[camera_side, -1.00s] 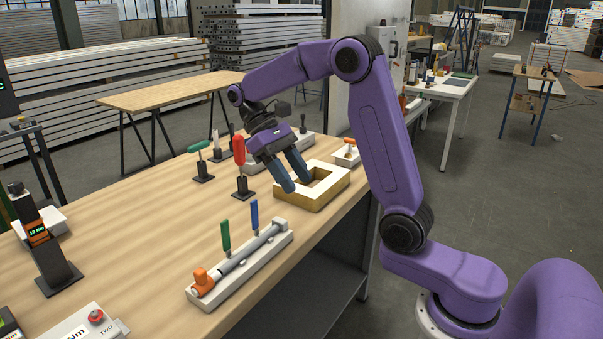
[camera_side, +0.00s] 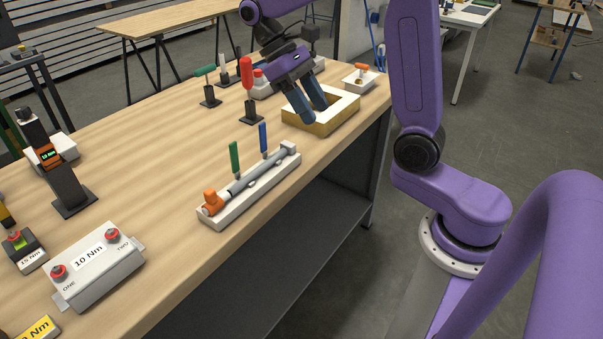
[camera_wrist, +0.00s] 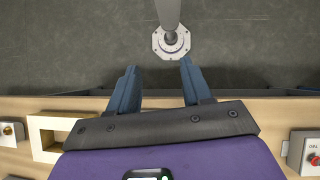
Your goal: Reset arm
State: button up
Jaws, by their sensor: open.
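My gripper (camera_side: 312,112) is open, with its two blue fingers pointing down and apart. In the side view the fingers overlap the white-topped container frame (camera_side: 337,121) near the bench's right edge. Whether they touch it cannot be told there. In the wrist view my gripper (camera_wrist: 158,67) has nothing between its fingers, and grey floor shows behind the fingertips. The frame (camera_wrist: 34,137) lies to the left of the fingers there, partly cut off by my gripper body.
On the wooden bench (camera_side: 150,180), a white holder (camera_side: 262,197) carries a rod with an orange end. A red-handled tool (camera_side: 247,80) stands left of the gripper. A small white tray (camera_side: 352,77) is behind the frame. A button box (camera_side: 98,262) sits at front left.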

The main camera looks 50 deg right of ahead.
jog(key=s+a+f+n+t, duration=0.1)
jog(key=s+f+n+t, duration=0.1)
jog(key=s, duration=0.4)
jog(key=s+a+f+n+t+y, duration=0.1)
jog(key=s+a+f+n+t, duration=0.1)
jog(key=s+n, duration=0.3)
jog(key=s+a+f+n+t, duration=0.1)
jog(key=s+f+n+t, duration=0.2)
jog(key=s, duration=0.4)
jog(key=shift+a+f+n, duration=0.15)
jog(key=shift+a+n, duration=0.05)
jog(key=shift+n, duration=0.3)
